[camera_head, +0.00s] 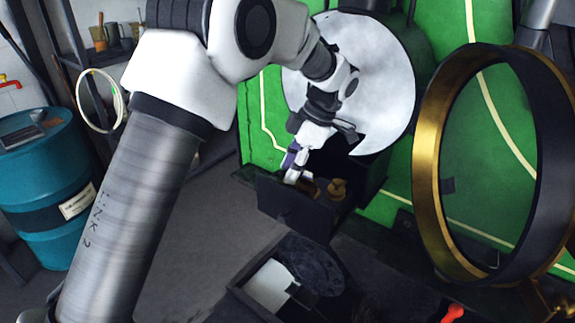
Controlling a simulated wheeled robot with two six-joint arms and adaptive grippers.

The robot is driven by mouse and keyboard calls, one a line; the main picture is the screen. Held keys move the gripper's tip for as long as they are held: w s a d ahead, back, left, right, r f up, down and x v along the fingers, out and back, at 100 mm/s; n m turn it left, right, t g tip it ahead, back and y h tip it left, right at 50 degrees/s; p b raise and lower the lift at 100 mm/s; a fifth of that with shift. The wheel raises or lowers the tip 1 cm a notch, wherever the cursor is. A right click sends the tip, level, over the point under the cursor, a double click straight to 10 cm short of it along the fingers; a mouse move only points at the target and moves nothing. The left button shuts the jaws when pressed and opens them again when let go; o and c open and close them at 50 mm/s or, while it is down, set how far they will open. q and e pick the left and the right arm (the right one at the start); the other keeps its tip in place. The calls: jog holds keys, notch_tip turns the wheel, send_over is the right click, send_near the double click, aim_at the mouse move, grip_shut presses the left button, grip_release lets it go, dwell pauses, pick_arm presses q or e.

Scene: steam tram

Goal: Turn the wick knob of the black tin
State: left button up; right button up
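A black box-like tin (292,213) with an open top juts out in front of the green tram body, below a big pale disc. A small brass-coloured knob-like piece (337,188) stands at its right end; I cannot tell for certain that it is the wick knob. My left gripper (295,172) points down into the left part of the tin's top, left of the brass piece and apart from it. Its fingers are small and partly overlap a brownish part inside, so whether they are open or shut is unclear. My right gripper is not in view.
The pale round disc (378,90) is behind my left wrist. A large brass-rimmed ring (428,160) stands close at the right. A dark open box (245,296) and a red-handled item (453,313) are at the bottom. A blue drum (45,165) stands left; grey floor lies between.

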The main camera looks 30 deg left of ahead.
pick_arm(q)
jog(key=shift+r, duration=0.15)
notch_tip(320, 180, up, 10)
jog(key=shift+s, duration=0.25)
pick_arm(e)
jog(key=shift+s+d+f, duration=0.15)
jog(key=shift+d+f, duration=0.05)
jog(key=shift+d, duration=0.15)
